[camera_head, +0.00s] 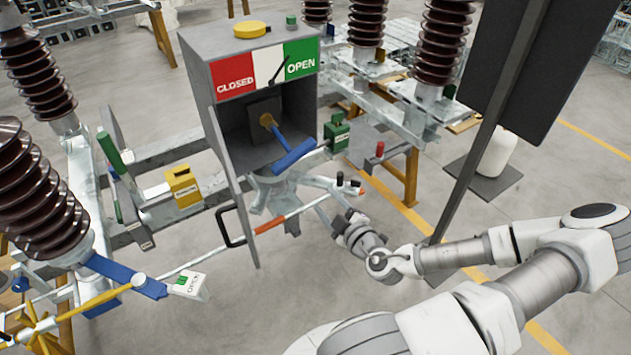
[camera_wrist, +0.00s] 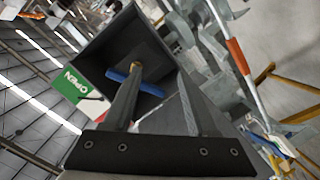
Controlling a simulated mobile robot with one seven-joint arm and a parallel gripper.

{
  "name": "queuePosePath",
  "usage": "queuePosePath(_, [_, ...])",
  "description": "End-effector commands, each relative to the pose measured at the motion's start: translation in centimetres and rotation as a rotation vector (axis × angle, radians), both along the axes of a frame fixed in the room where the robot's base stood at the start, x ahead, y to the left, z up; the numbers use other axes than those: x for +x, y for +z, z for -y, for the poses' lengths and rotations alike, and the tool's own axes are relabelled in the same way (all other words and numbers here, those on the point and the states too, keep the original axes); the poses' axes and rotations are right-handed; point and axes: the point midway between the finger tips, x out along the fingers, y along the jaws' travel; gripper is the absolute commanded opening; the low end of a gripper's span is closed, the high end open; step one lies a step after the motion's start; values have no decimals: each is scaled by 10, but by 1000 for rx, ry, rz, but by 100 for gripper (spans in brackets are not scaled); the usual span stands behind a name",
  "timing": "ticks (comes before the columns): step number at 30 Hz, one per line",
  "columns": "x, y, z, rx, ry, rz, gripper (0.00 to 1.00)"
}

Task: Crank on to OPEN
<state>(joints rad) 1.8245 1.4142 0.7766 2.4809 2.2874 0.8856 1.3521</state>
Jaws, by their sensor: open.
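The grey box (camera_head: 228,150) carries a red CLOSED and a green OPEN panel (camera_head: 300,63). Its black pointer (camera_head: 279,68) lies on the white field, slanting toward the green side. In the open front is the crank, with a brass hub (camera_head: 267,120) and a blue handle (camera_head: 293,157) pointing down-right. My gripper (camera_head: 334,217) is below and right of the handle, apart from it. In the wrist view my gripper (camera_wrist: 160,82) is open and empty. The blue handle (camera_wrist: 150,88) shows beyond the fingertips, partly hidden behind the left finger.
A rod with an orange band (camera_head: 270,226) crosses below the box, near my gripper. The box's open door (camera_head: 229,185) hangs at its left. A green padlock-like block (camera_head: 337,132) is right of the handle. A dark panel on a post (camera_head: 480,150) stands close to my arm.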

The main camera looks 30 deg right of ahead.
Motion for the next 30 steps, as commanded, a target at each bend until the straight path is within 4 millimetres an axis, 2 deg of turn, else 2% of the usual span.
queuePosePath(1, [5,3,0,-152,36,2,57])
queuePosePath(6, [20,24,-2,-651,122,45,57])
queuePosePath(9, [28,37,-6,-891,154,78,57])
queuePosePath(12, [33,48,-9,-1060,171,106,57])
queuePosePath(16, [37,56,-12,-1176,178,127,57])
queuePosePath(20, [47,56,-12,-1202,179,134,57])
queuePosePath(28, [99,52,-12,-1199,177,135,57])
queuePosePath(30, [111,62,-13,-1197,179,133,57])
